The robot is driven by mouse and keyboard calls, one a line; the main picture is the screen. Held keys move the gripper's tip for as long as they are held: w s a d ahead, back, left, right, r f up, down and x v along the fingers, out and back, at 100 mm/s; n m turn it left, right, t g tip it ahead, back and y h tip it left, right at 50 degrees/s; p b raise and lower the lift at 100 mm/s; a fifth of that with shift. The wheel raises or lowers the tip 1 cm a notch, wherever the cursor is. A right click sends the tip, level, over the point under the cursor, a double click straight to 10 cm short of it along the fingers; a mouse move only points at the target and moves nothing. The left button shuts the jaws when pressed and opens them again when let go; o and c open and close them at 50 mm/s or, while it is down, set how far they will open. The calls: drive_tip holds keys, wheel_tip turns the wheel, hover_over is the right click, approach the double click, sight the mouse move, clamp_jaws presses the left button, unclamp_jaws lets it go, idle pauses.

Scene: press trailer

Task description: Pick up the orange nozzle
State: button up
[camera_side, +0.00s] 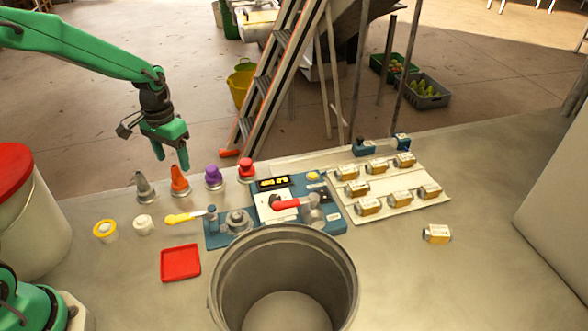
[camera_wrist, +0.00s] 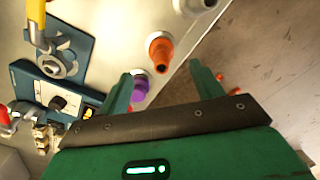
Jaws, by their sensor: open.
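The orange nozzle (camera_side: 179,181) stands upright on the worktop in the side view, between a grey nozzle (camera_side: 144,188) on its left and a purple one (camera_side: 213,178) on its right. My gripper (camera_side: 172,162) is open and empty, its fingers pointing down close above the orange nozzle. In the wrist view the orange nozzle (camera_wrist: 160,50) lies ahead of the fingertips, between their lines. My gripper (camera_wrist: 160,82) has its two fingers wide apart there. The purple nozzle (camera_wrist: 140,88) shows beside the left finger and is partly hidden by it.
A red nozzle (camera_side: 246,171) stands right of the purple one. A blue fixture (camera_side: 222,242) with a red-handled lever and a large grey bucket (camera_side: 217,290) stand in front. A red tray (camera_side: 180,263) lies at left. Boxed parts sit on a pale tray (camera_side: 385,179) at right.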

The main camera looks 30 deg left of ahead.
sight(177, 175)
drive_tip(key=shift+f, duration=0.8)
drive_tip(key=shift+a+f, duration=0.1)
drive_tip(key=shift+f, duration=2.5)
drive_tip(key=c, duration=1.2)
drive_tip(key=shift+o, duration=0.2)
drive_tip(key=shift+r, duration=0.1)
